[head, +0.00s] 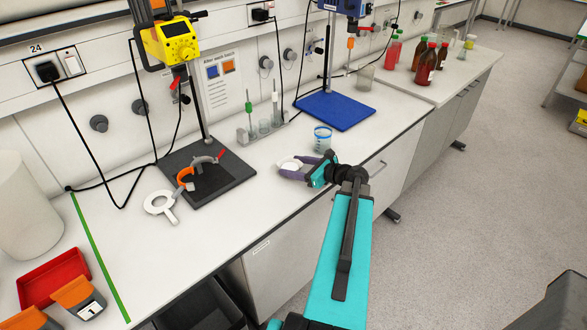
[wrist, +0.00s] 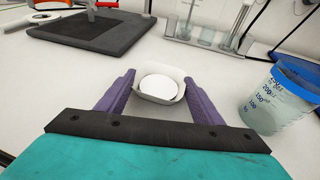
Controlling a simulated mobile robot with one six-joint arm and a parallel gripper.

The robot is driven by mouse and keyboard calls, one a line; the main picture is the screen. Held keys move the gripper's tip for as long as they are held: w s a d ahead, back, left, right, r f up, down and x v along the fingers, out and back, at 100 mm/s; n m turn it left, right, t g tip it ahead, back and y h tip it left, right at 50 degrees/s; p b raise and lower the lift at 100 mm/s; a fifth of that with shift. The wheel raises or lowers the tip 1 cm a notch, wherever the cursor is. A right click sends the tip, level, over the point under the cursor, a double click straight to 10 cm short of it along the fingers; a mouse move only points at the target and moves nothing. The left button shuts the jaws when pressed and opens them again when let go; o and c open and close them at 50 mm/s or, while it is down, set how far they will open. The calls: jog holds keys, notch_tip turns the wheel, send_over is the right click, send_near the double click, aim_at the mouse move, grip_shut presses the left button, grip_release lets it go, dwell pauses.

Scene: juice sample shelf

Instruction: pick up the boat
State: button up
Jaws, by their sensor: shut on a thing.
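The boat (wrist: 158,98) is a small white open dish with a smooth white mound or disc in it. It also shows in the head view (head: 289,164) near the bench's front edge. My gripper (wrist: 159,80) has its purple fingers on the left and right of the boat and is shut on it. In the head view my gripper (head: 303,169) reaches over the bench from the right. Whether the boat touches the bench is hard to tell.
A blue-marked beaker (wrist: 283,95) stands close on the right, also in the head view (head: 322,138). A dark stand base (head: 225,180) carries clamps on the left. A white ring (head: 158,205) lies beside it. A glass-tube rack (head: 262,132) stands behind.

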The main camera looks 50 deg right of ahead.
aim_at(294, 166)
jog(key=shift+r+b, duration=0.65)
jog(key=shift+r, duration=0.9)
jog(key=s+d+r+b, duration=0.1)
jog(key=s+d+b, duration=0.3)
jog(key=s, duration=1.1)
jog(key=shift+d+r, duration=0.2)
jog(key=shift+d, duration=0.4)
jog(key=shift+s, duration=0.1)
jog(key=shift+h, duration=0.4)
jog(key=w+d+p, duration=0.1)
jog(key=d, duration=0.4)
jog(key=w+d+p, duration=0.1)
jog(key=d, duration=0.4)
jog(key=w+d+p, duration=0.1)
jog(key=w+d, duration=0.1)
jog(key=d, duration=0.3)
jog(key=shift+w+r, duration=0.1)
jog(key=shift+r, duration=0.15)
jog(key=w+d+r+p, duration=0.4)
jog(key=w+d+p, duration=0.4)
jog(key=d+p, duration=0.2)
jog(key=shift+w+r+y+p, duration=0.2)
jog(key=shift+r+y+p, duration=0.2)
jog(key=shift+p, duration=0.1)
jog(key=shift+f, duration=0.15)
